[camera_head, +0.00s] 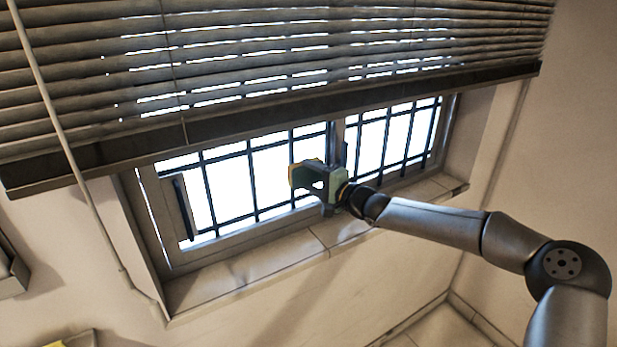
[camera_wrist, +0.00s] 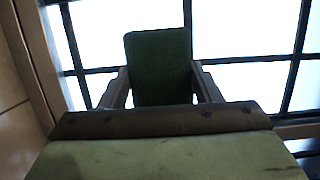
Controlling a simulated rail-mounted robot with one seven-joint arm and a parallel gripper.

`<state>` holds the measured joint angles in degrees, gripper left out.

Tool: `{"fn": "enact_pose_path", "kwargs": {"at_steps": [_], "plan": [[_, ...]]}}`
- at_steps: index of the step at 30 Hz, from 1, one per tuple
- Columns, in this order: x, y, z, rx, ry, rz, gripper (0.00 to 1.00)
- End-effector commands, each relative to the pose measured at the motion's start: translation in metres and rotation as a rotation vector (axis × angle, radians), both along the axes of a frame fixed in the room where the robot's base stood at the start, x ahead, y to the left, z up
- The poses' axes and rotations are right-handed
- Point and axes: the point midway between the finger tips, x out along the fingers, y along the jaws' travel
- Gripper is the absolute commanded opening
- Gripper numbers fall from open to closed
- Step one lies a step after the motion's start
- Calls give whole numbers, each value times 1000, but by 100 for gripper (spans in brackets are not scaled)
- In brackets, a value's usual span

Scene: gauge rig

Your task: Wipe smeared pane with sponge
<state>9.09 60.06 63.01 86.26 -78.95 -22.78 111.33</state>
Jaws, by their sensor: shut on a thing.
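My gripper (camera_head: 308,180) is in front of the window, near the middle post between the two panes. It is shut on a sponge (camera_wrist: 160,66), which shows dark green in the wrist view between the two fingers (camera_wrist: 160,90). In the head view the sponge (camera_head: 299,177) is a small dark block with a yellowish edge at the gripper's tip. The left pane (camera_head: 230,190) is bright white behind dark bars. I cannot make out any smear on it, and I cannot tell whether the sponge touches the glass.
A half-raised slatted blind (camera_head: 270,65) hangs over the window top, its bottom rail (camera_head: 270,120) slanting above my gripper. A blind rod (camera_head: 75,165) hangs at the left. A window handle (camera_head: 184,207) is on the left frame. The sill (camera_head: 250,265) is clear.

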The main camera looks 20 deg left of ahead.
Motion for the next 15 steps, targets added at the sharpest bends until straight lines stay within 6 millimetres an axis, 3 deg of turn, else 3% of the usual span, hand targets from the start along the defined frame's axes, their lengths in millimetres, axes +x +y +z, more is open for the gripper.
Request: {"fn": "enact_pose_path", "kwargs": {"at_steps": [8,15], "plan": [[-1,-2,1,0,0,0,39],[-13,-19,2,-1,1,1,39]]}}
